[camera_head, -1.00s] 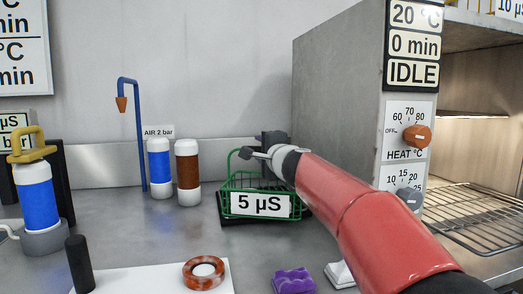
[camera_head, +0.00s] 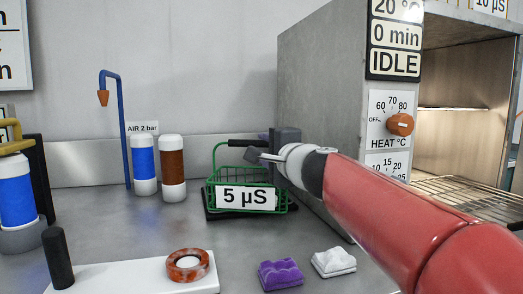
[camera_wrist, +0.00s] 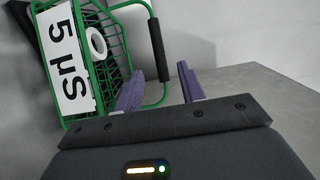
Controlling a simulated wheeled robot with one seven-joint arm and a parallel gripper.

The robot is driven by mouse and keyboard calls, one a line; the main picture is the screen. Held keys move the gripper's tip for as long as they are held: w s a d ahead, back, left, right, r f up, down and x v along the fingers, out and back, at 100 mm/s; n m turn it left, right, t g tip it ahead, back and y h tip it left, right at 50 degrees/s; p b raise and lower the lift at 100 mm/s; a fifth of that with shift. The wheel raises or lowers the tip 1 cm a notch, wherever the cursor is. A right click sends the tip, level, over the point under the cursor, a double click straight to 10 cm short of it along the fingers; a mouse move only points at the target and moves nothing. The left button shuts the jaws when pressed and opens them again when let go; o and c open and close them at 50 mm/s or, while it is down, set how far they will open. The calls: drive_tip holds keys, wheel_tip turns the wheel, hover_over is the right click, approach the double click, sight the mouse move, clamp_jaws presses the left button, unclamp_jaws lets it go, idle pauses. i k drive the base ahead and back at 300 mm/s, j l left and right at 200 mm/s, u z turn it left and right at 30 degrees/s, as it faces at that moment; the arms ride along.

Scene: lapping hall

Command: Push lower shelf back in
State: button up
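The lower shelf is a wire rack (camera_head: 462,192) in the open heating cabinet (camera_head: 330,110) at the right of the head view. My arm and the right picture edge hide part of it, so how far it sticks out is unclear. My gripper (camera_head: 258,156) is left of the cabinet, away from the rack, above the green basket (camera_head: 215,165) labelled 5 µS. In the wrist view its two purple fingers (camera_wrist: 162,88) stand apart. The basket's handle with a black grip (camera_wrist: 157,50) shows between and beyond them; I cannot tell whether they touch it.
Another shelf (camera_head: 455,108) shows higher in the cabinet.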

sight(518, 227)
drive_tip(key=k+l, duration=0.3)
drive_tip(key=k, duration=0.15)
drive_tip(key=k+l, duration=0.35)
drive_tip(key=k, duration=0.1)
